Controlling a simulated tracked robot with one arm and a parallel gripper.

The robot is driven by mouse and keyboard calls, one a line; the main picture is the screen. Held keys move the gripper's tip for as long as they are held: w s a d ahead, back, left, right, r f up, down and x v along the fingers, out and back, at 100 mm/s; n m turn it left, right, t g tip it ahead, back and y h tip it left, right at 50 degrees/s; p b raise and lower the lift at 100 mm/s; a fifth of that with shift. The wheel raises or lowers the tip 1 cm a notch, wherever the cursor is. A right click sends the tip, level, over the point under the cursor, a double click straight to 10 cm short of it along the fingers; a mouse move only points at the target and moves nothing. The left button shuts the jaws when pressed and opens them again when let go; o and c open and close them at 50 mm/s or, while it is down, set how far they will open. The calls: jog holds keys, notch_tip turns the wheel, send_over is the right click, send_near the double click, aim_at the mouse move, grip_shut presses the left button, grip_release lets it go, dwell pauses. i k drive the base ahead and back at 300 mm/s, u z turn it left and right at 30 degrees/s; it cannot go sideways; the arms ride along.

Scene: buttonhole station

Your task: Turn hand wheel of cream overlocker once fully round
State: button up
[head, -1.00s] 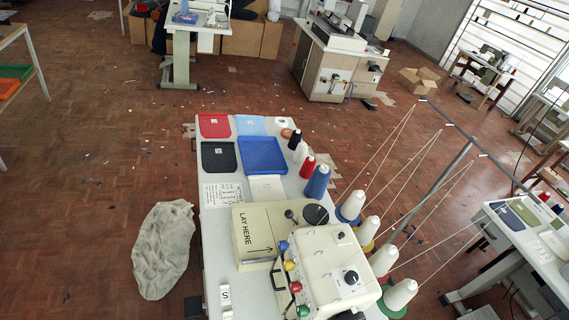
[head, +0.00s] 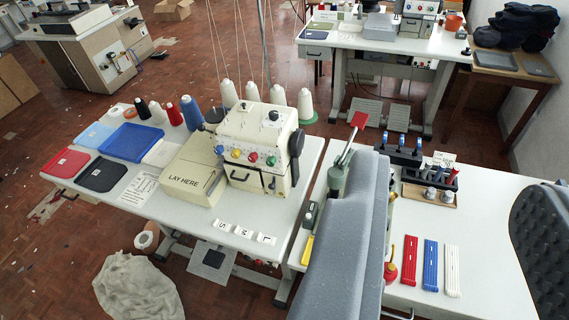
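The cream overlocker (head: 262,130) stands upright on a white table (head: 205,222). Its front faces me, with a row of coloured dials and a cream extension marked "LAY HERE" (head: 192,182) on its left. The dark hand wheel (head: 296,143) is on the overlocker's right side, seen nearly edge-on. Nothing is touching it. My gripper is not in view.
Thread cones (head: 252,92) stand behind the overlocker. A crumpled cloth bag (head: 137,288) lies on the floor.

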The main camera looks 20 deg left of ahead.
aim_at(296, 145)
jog(key=u, duration=0.05)
jog(key=k, duration=0.45)
jog(key=z, duration=0.75)
jog(key=i, duration=2)
jog(key=u, duration=0.8)
